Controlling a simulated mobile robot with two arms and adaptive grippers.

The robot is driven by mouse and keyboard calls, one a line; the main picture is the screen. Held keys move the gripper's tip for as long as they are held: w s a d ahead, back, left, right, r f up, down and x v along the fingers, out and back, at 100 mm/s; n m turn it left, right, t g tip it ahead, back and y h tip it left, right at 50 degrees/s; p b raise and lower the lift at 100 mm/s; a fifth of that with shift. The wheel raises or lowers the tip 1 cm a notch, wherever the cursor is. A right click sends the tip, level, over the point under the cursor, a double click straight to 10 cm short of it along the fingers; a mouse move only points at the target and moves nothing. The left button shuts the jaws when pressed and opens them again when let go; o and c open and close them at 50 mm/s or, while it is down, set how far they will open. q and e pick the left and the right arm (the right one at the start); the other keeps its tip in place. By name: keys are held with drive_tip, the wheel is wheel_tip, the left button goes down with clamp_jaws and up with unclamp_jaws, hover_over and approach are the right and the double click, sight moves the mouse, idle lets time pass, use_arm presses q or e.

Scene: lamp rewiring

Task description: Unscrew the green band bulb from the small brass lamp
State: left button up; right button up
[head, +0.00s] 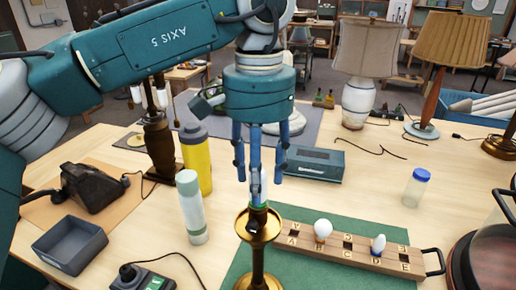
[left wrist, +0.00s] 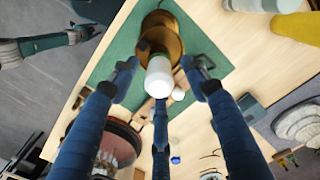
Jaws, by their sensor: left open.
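The small brass lamp (head: 258,262) stands upright on the green mat (head: 318,262). The green band bulb (head: 259,205) is at its top; a sliver of green shows between my fingertips, and the rest is mostly hidden by the fingers. In the left wrist view the white bulb (left wrist: 159,78) sits between my open fingers, over the brass lamp (left wrist: 163,35). My left gripper (head: 257,198) points straight down, open around the bulb; I cannot tell whether a finger touches it. What looks like my right arm shows at the upper left of the left wrist view; its jaw state is unclear.
A wooden rack (head: 373,259) with lettered places holds a round white bulb (head: 323,229) and a smaller blue-banded bulb (head: 378,244). A white bottle (head: 191,210) and a yellow bottle (head: 197,160) stand left of the lamp. A glass dome (head: 495,245) is at the right.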

use_arm(q)
drive_tip(key=shift+f, duration=0.85)
drive_tip(key=shift+s+f, duration=0.1)
drive_tip(key=shift+f, duration=0.1)
drive_tip(key=shift+a+f, duration=0.1)
drive_tip(key=shift+c, duration=1)
drive_tip(key=c, duration=0.4)
clamp_jaws()
drive_tip(key=shift+c, duration=2.1)
unclamp_jaws()
drive_tip(key=shift+c, duration=0.7)
drive_tip(key=n, duration=0.8)
use_arm(e)
drive_tip(key=shift+w+d+f, duration=0.1)
drive_tip(key=shift+w+d, duration=0.15)
drive_tip(key=shift+d, duration=0.25)
drive_tip(key=shift+w+d, duration=0.25)
drive_tip(key=shift+d, duration=0.2)
use_arm(q)
drive_tip(key=shift+b, duration=0.3)
